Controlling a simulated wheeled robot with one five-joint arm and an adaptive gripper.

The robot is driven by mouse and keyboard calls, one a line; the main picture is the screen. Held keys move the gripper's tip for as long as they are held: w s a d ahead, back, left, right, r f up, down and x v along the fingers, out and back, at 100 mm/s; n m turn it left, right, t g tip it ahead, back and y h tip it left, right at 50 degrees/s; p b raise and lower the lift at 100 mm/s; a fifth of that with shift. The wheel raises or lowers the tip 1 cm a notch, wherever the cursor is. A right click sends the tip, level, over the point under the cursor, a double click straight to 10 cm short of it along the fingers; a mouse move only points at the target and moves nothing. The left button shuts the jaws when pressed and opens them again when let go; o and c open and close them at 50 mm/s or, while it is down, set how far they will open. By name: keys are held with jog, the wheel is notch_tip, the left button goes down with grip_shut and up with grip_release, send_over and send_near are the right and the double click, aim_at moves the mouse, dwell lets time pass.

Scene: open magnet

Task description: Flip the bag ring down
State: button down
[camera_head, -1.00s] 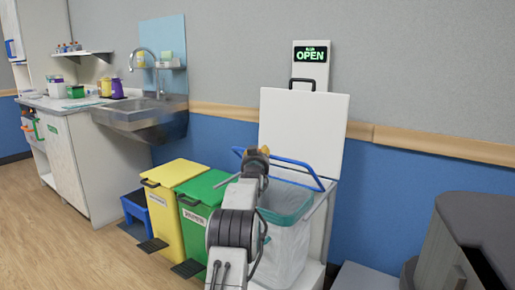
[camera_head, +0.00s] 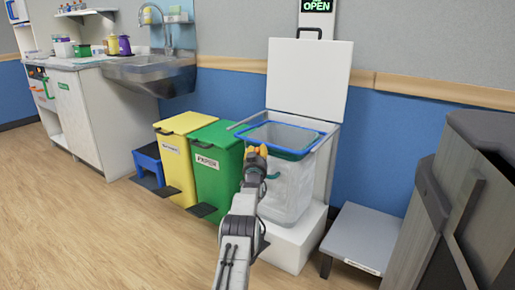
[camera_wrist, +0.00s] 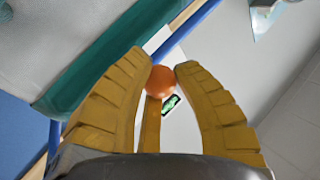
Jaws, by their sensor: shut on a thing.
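The white bin (camera_head: 331,165) stands with its lid (camera_head: 308,80) raised. The blue bag ring (camera_head: 300,124) lies about level around the bin's mouth, with the teal-edged clear bag (camera_head: 290,190) hanging below it. The ring's blue bar (camera_wrist: 178,30) and the bag's teal edge (camera_wrist: 95,62) also show in the wrist view. My gripper (camera_head: 259,150) is at the front left of the ring. Its yellow fingers are closed on an orange knob (camera_wrist: 161,80), which sits between the fingertips. How the knob joins the ring is hidden.
A green bin (camera_head: 215,165) and a yellow bin (camera_head: 178,150) stand close on the left. A grey step (camera_head: 362,235) and a dark cabinet (camera_head: 440,215) are on the right. A lit OPEN sign (camera_head: 316,6) hangs above the lid. The floor at front left is clear.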

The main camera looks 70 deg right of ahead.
jog(key=shift+f+h+b, duration=0.5)
jog(key=shift+f+b, duration=0.4)
jog(key=shift+f, duration=0.9)
jog(key=shift+f+n, duration=0.3)
jog(key=c, duration=0.9)
grip_release()
jog(key=shift+w+r, duration=0.1)
jog(key=shift+r, duration=0.05)
jog(key=shift+a, duration=0.15)
jog(key=shift+v, duration=5.85)
